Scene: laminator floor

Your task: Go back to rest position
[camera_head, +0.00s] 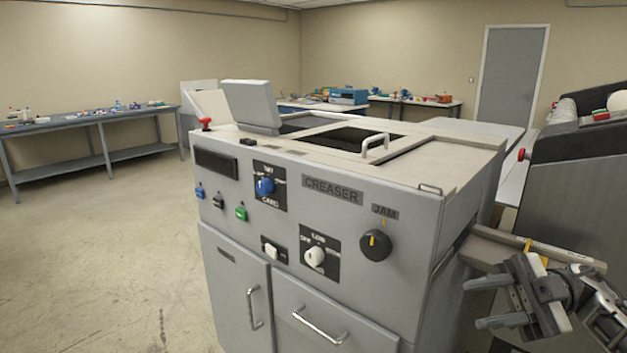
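My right gripper (477,303) is at the lower right, in front of the right end of the grey creaser machine (330,225). Its two fingers point left and stand apart, with nothing seen between them. My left gripper is not in view. The creaser's front carries a blue knob (265,186), a white knob (314,256), a black knob (375,244) and small coloured switches.
A dark grey machine (575,190) stands at the right, close to my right arm. A workbench (90,122) with small items runs along the left wall. A grey door (511,75) is at the back. The floor (110,245) at the left is clear.

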